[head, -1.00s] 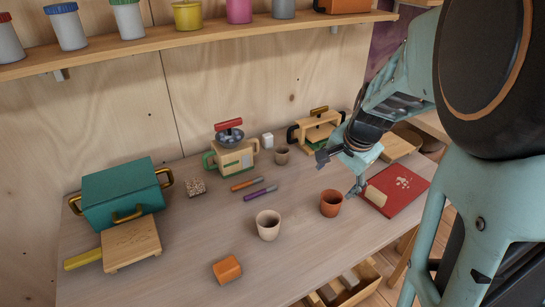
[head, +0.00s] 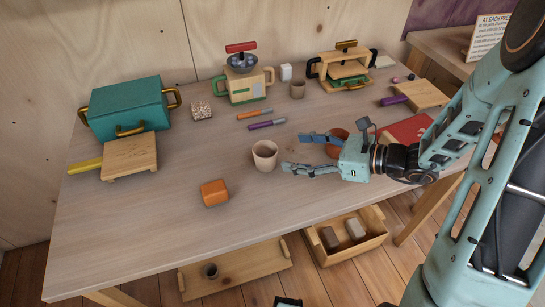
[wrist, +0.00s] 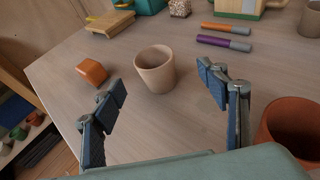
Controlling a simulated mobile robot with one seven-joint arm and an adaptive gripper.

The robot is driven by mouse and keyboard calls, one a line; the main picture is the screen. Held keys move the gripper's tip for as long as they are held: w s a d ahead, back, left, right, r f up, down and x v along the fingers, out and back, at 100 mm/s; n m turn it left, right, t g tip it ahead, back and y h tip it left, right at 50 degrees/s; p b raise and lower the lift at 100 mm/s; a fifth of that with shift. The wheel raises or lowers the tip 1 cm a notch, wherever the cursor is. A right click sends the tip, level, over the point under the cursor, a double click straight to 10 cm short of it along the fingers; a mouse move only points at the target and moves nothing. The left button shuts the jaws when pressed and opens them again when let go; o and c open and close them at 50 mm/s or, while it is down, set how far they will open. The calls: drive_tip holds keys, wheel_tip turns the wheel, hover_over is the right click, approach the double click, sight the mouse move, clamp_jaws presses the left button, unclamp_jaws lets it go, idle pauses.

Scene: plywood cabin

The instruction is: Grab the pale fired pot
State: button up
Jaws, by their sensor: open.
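The pale fired pot (head: 265,155) is a beige, open-topped cup standing upright on the table. In the wrist view the pale pot (wrist: 155,70) stands ahead of my gripper, roughly between the lines of its two fingers. My gripper (head: 291,153) is open and empty, just right of the pot in the head view, its fingers pointing left. Its blue-padded fingers show wide apart in the wrist view (wrist: 164,98). I see no contact with the pot.
A terracotta pot (wrist: 290,128) stands close by my gripper, at the lower right of the wrist view. An orange block (head: 215,193) lies front left of the pale pot. Orange and purple markers (head: 267,124) lie behind it. A smaller brown pot (head: 297,89) stands farther back.

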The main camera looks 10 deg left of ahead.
sight(265, 153)
drive_tip(key=x, duration=0.4)
drive_tip(key=shift+a+f, duration=0.15)
drive_tip(key=shift+a, duration=0.25)
drive_tip(key=a+f, duration=0.1)
drive_tip(key=a+f+b, duration=0.1)
drive_tip(key=a, duration=0.1)
drive_tip(key=shift+a, duration=0.35)
drive_tip(key=shift+w+a+f, duration=0.15)
drive_tip(key=shift+a, duration=0.35)
drive_tip(key=c, duration=1.4)
